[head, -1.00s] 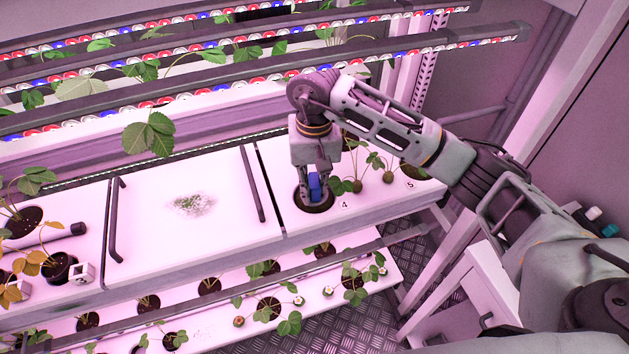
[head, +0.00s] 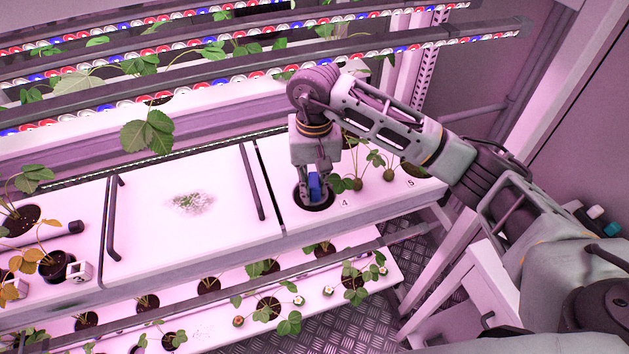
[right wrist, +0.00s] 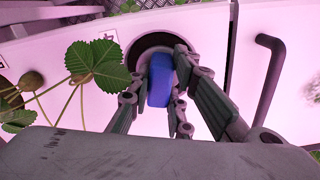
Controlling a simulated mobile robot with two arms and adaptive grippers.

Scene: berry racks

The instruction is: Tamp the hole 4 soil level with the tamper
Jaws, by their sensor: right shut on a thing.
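My right gripper (head: 315,188) points down over hole 4 (head: 321,208), a dark round opening in the white rack panel beside the small "4" label (head: 344,203). It is shut on the blue tamper (head: 314,186). In the right wrist view the blue tamper (right wrist: 160,79) sits between the fingers (right wrist: 163,95), with its far end inside the dark ring of the hole (right wrist: 154,47). The tamper's lower end and most of the soil are hidden by the fingers and the tamper. My left gripper does not show.
Strawberry plants with berries (head: 374,160) stand just right of the hole, and a leaf (right wrist: 92,62) hangs near my fingers. A white lid (head: 190,215) with dark handles lies to the left. LED bars (head: 270,66) cross above. A lower planted shelf (head: 230,310) runs below.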

